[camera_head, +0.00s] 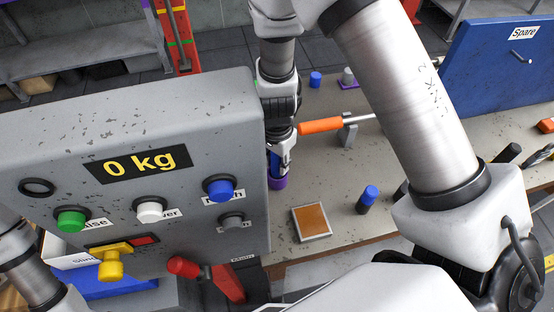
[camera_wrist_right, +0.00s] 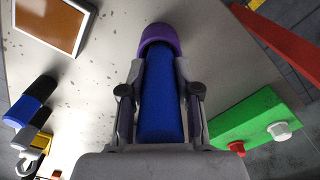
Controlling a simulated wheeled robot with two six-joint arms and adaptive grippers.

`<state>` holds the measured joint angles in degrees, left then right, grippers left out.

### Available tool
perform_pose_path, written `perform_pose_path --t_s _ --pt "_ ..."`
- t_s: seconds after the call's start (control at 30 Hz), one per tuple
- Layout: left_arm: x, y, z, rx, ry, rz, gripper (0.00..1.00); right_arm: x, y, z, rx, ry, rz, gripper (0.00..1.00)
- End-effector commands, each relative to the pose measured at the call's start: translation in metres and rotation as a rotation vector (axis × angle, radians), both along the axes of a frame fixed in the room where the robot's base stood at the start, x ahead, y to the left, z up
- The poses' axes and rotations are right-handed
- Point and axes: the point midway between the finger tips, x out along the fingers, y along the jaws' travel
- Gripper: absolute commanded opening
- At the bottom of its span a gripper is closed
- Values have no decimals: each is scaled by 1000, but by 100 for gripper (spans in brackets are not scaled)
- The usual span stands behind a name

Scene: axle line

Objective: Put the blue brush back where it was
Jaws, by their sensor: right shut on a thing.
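My right gripper (camera_head: 280,160) points down over the bench, just right of the grey control box. It is shut on a blue, handle-like thing (camera_wrist_right: 161,105), which appears to be the blue brush, with one finger on each side. A purple round part (camera_wrist_right: 160,38) is at its far end; it also shows below the fingers in the head view (camera_head: 277,183). I cannot tell whether the purple part belongs to the brush or is a holder around it, nor whether it touches the bench. No bristles show. My left gripper is out of view.
The control box (camera_head: 225,110) reads "0 kg" and stands close left of the gripper. An orange-handled tool (camera_head: 321,125) lies on a stand behind. A brown square in a frame (camera_head: 310,222) and a blue-topped dark cylinder (camera_head: 368,198) are on the bench (camera_head: 330,180).

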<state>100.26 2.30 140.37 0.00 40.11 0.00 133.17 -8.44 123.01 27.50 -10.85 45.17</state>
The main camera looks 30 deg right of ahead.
Motion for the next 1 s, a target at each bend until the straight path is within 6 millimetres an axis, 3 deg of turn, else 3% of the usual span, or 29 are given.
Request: perform_pose_path --t_s 0.07,0.1,0.17,0.57,1.0 --pt "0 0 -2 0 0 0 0 0 0 -3 0 0 0 0" --pt "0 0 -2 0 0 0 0 0 0 -3 0 0 0 35" --pt "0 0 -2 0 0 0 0 0 0 -2 0 0 0 56" --pt "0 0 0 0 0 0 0 1 0 6 1 -2 2 57" --pt "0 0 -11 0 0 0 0 1 1 104 0 -5 1 57"
